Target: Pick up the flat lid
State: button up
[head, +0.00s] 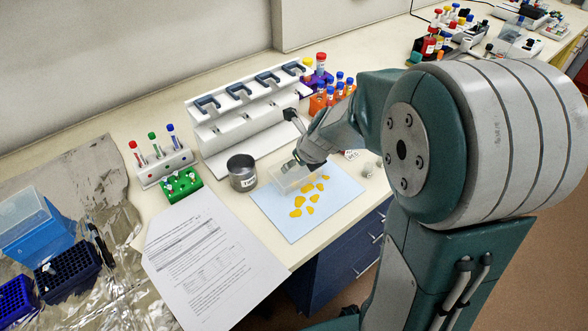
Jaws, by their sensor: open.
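A clear, boxy, see-through piece (290,180) stands at the back left of the light blue sheet (290,230). I cannot tell whether it is the flat lid, a dish, or both together. My gripper (297,163) reaches down from the right, just above and behind this clear piece. Its jaws are open and small in view, and my forearm hides part of the space behind them. I cannot tell whether a finger touches the clear piece. No separate flat lid can be made out clearly.
Several yellow pieces (298,203) lie on the sheet. A metal cup (242,174) stands to its left, with a white pipette rack (235,130) behind. Tube racks (163,170) and a printed paper (210,255) are further left. The sheet's front is clear near the bench edge.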

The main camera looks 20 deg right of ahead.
jog(key=shift+w+a+f, duration=0.1)
jog(key=shift+w+f, duration=0.2)
jog(key=shift+f, duration=0.2)
jog(key=c, duration=1)
jog(key=shift+c, duration=0.2)
